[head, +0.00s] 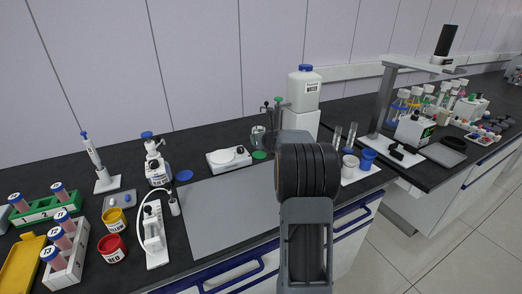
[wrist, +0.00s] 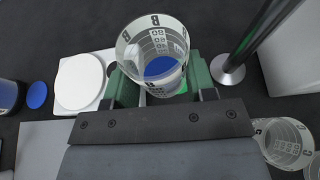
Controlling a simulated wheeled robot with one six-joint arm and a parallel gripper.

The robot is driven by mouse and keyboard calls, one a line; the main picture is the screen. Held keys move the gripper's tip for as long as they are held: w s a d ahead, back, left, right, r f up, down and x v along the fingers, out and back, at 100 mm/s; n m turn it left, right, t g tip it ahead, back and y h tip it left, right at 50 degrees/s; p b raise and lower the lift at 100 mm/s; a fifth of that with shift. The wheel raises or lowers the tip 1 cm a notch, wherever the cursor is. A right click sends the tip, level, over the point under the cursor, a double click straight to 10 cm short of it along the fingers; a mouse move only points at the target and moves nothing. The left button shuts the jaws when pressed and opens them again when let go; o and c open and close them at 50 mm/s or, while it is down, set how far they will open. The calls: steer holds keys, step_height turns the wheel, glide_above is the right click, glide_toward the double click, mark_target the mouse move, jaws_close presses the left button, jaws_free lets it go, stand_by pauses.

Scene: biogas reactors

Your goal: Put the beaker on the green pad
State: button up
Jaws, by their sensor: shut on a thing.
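My gripper (wrist: 158,88) is shut on a clear beaker (wrist: 152,42) marked with a B and a scale. A blue patch shows inside the beaker. In the head view the beaker (head: 257,137) shows left of my arm, above or near the green pad (head: 260,155); my arm hides the gripper there. In the wrist view only a sliver of the green pad (wrist: 182,88) shows under the beaker. I cannot tell whether the beaker touches the pad.
A white balance-like device (head: 229,157) stands left of the beaker. A metal stand (wrist: 228,68) stands close on the right. Another clear beaker (wrist: 284,142) is at lower right of the wrist view. A blue disc (head: 184,176) lies farther left. The grey mat (head: 225,200) is clear.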

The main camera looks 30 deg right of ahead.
mark_target(261, 156)
steer(key=f, duration=0.1)
steer(key=w+d+f, duration=0.1)
steer(key=w+f, duration=0.1)
steer(key=shift+d+f, duration=0.2)
steer(key=shift+d, duration=0.15)
steer(key=shift+w+d+f+b, duration=0.15)
steer(key=shift+f+b, duration=0.55)
steer(key=shift+f, duration=0.9)
steer(key=shift+f, duration=0.1)
steer(key=shift+f, duration=0.15)
steer(key=o, duration=1)
